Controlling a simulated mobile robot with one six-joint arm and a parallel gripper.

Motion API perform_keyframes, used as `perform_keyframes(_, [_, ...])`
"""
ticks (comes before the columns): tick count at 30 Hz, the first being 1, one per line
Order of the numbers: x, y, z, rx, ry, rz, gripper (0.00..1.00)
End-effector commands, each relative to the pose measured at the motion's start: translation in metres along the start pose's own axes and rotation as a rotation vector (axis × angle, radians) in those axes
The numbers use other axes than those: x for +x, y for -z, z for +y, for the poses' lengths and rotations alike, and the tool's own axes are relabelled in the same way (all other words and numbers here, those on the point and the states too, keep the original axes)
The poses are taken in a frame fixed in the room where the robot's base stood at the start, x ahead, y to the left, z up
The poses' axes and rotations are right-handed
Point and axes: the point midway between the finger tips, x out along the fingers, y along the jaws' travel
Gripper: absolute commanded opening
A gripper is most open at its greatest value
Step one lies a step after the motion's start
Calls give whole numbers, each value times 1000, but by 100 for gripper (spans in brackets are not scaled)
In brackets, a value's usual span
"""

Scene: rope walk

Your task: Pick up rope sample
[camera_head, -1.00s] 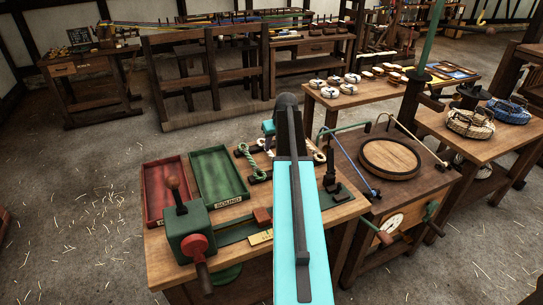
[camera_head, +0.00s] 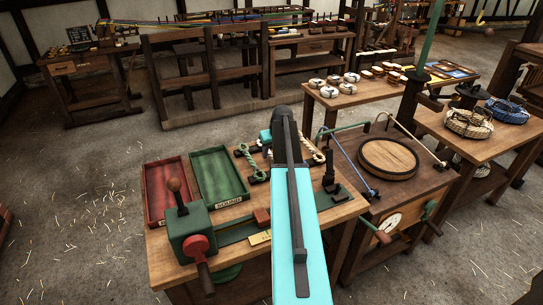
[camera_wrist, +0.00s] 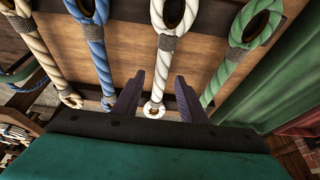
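Several rope samples with looped, whipped ends lie side by side on the wooden bench top in the wrist view: a tan one (camera_wrist: 38,50), a blue one (camera_wrist: 95,45), a white one (camera_wrist: 163,65) and a green one (camera_wrist: 238,50). My gripper (camera_wrist: 158,92) is open, its two dark fingers apart on either side of the white sample's lower part. The white sample's small end ring shows between the fingers. Whether the fingers touch it I cannot tell. In the head view the green sample (camera_head: 247,160) shows left of my arm, which hides the fingers.
A red tray (camera_head: 166,188) and a green tray (camera_head: 219,176) lie on the bench left of the samples. A green vise (camera_head: 190,233) stands at the front left. A dark post tool (camera_head: 330,172) stands right of my arm. A round wooden lid (camera_head: 389,158) is further right.

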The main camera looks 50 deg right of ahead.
Motion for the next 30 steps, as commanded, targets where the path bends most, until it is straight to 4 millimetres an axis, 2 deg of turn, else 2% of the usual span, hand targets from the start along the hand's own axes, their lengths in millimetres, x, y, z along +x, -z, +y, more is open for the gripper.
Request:
perform_keyframes(10, [0, 0, 0, 0, 0, 0, 38])
perform_keyframes(17, [0, 0, 0, -1, 0, 0, 0])
perform_keyframes(30, [-3, 2, 0, -1, 0, 1, 0])
